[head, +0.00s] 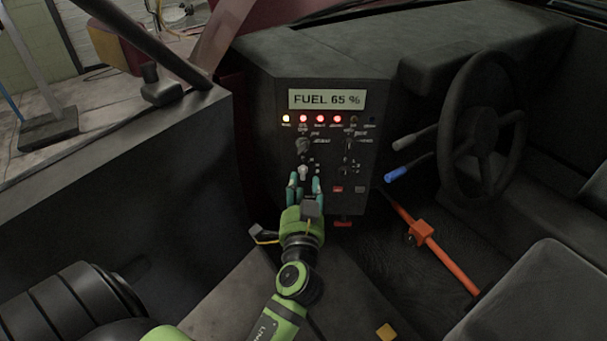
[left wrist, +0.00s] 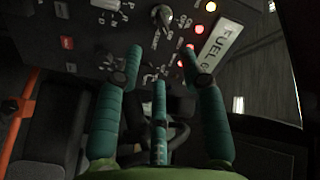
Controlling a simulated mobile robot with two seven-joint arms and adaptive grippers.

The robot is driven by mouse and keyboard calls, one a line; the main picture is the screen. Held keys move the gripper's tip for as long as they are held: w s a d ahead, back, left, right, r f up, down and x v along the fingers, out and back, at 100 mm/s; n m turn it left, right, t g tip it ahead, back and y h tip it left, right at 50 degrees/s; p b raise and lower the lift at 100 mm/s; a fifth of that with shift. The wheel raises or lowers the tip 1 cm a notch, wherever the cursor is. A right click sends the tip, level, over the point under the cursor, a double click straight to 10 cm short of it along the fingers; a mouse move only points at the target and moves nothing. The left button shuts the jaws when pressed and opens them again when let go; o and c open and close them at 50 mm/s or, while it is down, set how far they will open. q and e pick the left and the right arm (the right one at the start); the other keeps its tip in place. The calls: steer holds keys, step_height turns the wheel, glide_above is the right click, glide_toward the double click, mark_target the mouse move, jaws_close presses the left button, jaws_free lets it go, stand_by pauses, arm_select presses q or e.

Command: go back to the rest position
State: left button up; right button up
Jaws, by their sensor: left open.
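My left gripper (head: 304,187) is in front of the lower left of a dark control panel (head: 375,150), and its fingers point up toward the knobs. In the left wrist view its teal fingers (left wrist: 160,75) are spread apart with nothing between them. The panel has a display (head: 325,99) reading FUEL 65 %, a row of lit lamps (head: 320,119) below it, and several knobs. A light knob (head: 303,171) is just above the fingertips. I cannot tell whether the fingers touch the panel. My right gripper is not in view.
A steering wheel (head: 482,125) and a lever with a blue tip (head: 397,174) are to the right of the panel. An orange lever (head: 437,247) rises from the floor beside a grey seat (head: 545,295). A dark side wall (head: 120,190) is on the left.

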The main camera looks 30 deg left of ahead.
arm_select(q)
steer(key=shift+s+d, duration=0.15)
steer(key=shift+s, duration=0.15)
steer(key=s+d+f+m+g+h+p, duration=0.1)
steer(key=d+f+g+h, duration=0.15)
steer(key=f, duration=0.65)
steer(key=s+d+f+m+g+h+p, duration=0.15)
steer(key=d+f, duration=0.25)
steer(key=f, duration=0.5)
steer(key=s+d+f+g+h, duration=0.1)
steer(key=s+d+f+h, duration=0.15)
steer(key=f, duration=0.75)
steer(key=s+d+f+g+h+p, duration=0.1)
steer(key=s+d+f+g+h, duration=0.2)
steer(key=s+f, duration=1)
steer(key=s+a+f+n+g, duration=0.1)
steer(key=s+a+f+g, duration=0.1)
steer(key=s, duration=0.5)
steer(key=s+a+f+g+p, duration=0.1)
steer(key=s+f+g, duration=0.1)
steer(key=s, duration=0.5)
steer(key=s+a+f+n+g, duration=0.1)
steer(key=s+a+f+g, duration=0.1)
steer(key=s+f, duration=0.2)
steer(key=s, duration=0.3)
steer(key=shift+s+a+n+p, duration=0.15)
steer(key=shift+a+n+p, duration=0.15)
steer(key=shift+a+n, duration=0.05)
